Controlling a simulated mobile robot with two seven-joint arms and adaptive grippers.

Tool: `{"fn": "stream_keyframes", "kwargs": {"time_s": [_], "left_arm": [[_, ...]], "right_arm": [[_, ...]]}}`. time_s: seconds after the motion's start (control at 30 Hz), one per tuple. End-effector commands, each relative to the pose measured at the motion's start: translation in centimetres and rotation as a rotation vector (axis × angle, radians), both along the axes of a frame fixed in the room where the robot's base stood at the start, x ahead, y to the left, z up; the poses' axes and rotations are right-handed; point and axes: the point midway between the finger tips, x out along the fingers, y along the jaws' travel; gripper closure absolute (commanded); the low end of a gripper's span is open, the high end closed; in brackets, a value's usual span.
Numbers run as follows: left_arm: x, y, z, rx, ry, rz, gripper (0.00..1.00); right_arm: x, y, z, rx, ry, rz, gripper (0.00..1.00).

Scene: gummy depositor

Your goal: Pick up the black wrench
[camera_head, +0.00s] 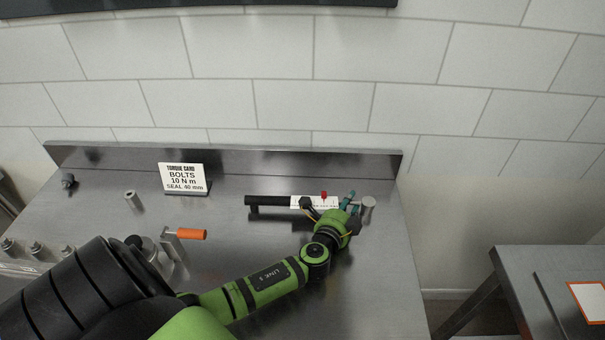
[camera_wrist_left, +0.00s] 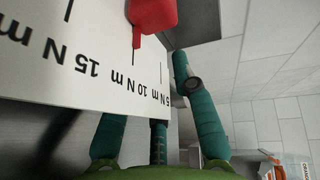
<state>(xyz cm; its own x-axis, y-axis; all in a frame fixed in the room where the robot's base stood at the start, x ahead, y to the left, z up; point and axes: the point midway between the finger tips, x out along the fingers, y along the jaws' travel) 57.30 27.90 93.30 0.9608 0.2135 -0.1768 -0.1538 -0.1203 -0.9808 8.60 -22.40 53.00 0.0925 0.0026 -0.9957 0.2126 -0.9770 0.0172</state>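The black wrench (camera_head: 268,201) lies across the steel bench, its black handle to the left and a round metal head to the right. Its white scale plate with a red pointer shows in the middle, and fills the upper left of the left wrist view (camera_wrist_left: 60,45). My left gripper (camera_head: 333,200) is at the scale and head end. Its teal fingers (camera_wrist_left: 160,115) are spread apart, with the plate covering some fingertips. I cannot tell whether any finger touches the wrench. My right gripper is not in view.
A torque card (camera_head: 182,177) stands at the back, reading bolts 10 N m. An orange-handled tool (camera_head: 191,234), a small metal cylinder (camera_head: 130,199) and several bolts (camera_head: 36,249) are on the left. A raised back edge (camera_head: 300,163) borders the bench. Another table (camera_head: 545,275) is at right.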

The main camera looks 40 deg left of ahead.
Motion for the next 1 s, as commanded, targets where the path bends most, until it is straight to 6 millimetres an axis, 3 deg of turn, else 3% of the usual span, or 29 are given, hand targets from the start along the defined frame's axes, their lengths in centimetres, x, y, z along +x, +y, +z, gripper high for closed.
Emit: {"fn": "stream_keyframes", "kwargs": {"time_s": [0.03,0.07,0.1,0.13,0.57,0.77,0.87,1.0], "left_arm": [[0.0,0.0,0.0,0.0,0.0,0.0,0.74],[0.0,0.0,0.0,0.0,0.0,0.0,0.82],[0.0,0.0,0.0,0.0,0.0,0.0,0.98],[0.0,0.0,0.0,0.0,0.0,0.0,1.0],[0.0,0.0,0.5,0.001,-0.003,-0.001,1.0],[0.0,0.0,2.6,0.002,-0.005,-0.001,1.0],[0.0,0.0,4.6,0.001,-0.007,-0.001,1.0],[-1.3,-3.1,6.0,-0.004,-0.005,-0.005,1.0]], "right_arm": [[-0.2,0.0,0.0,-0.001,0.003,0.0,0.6],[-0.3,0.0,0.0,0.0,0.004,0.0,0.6],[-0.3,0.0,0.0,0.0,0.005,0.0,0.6],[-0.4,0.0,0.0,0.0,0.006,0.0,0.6],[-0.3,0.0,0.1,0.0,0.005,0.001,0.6],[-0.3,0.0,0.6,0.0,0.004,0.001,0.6],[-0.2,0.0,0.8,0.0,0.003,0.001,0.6],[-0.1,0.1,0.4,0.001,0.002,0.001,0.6]]}}
